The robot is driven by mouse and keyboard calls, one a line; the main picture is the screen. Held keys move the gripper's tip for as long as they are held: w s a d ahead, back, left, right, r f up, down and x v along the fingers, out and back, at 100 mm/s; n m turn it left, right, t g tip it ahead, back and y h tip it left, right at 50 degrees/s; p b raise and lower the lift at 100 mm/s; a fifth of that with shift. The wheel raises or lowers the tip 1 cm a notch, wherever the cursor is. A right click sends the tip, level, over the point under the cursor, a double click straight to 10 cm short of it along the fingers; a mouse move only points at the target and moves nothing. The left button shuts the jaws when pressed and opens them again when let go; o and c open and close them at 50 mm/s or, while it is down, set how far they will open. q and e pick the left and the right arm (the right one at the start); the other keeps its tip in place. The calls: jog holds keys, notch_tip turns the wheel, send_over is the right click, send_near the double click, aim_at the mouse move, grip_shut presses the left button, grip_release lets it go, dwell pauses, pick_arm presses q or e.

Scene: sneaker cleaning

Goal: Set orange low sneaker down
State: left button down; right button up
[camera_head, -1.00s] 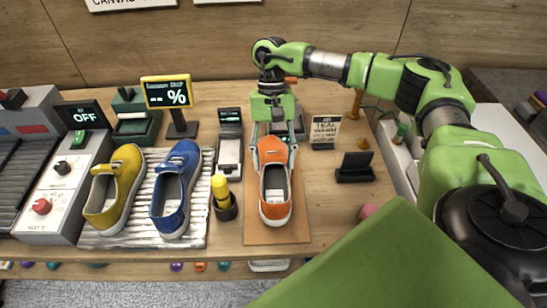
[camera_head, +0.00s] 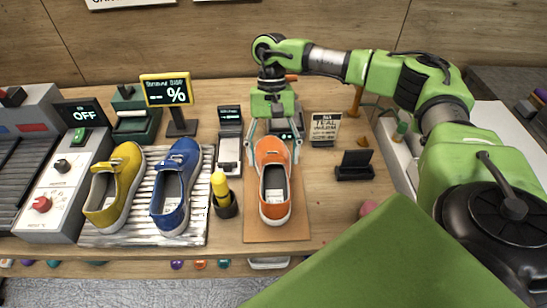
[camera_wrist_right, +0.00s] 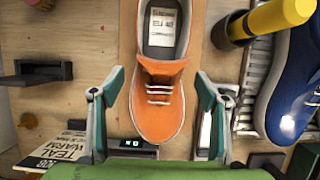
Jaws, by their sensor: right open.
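The orange low sneaker (camera_head: 273,184) rests upright on a brown mat (camera_head: 294,226) on the workbench, its toe pointing to the back. My right gripper (camera_head: 271,146) is at the toe end, with its fingers spread on either side. In the right wrist view the sneaker (camera_wrist_right: 160,108) lies between the open fingertips of my right gripper (camera_wrist_right: 160,85), with a gap on both sides. My left gripper does not show in the views.
A yellow sneaker (camera_head: 127,185) and a blue sneaker (camera_head: 169,200) stand on a ribbed tray (camera_head: 144,237) to the left. A yellow-topped brush in a dark cup (camera_head: 226,207) is close left of the mat. A small black stand (camera_head: 355,166) and a pink ball (camera_head: 369,208) are to the right.

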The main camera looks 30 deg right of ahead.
jog(key=b+v, duration=0.2)
jog(key=v, duration=0.9)
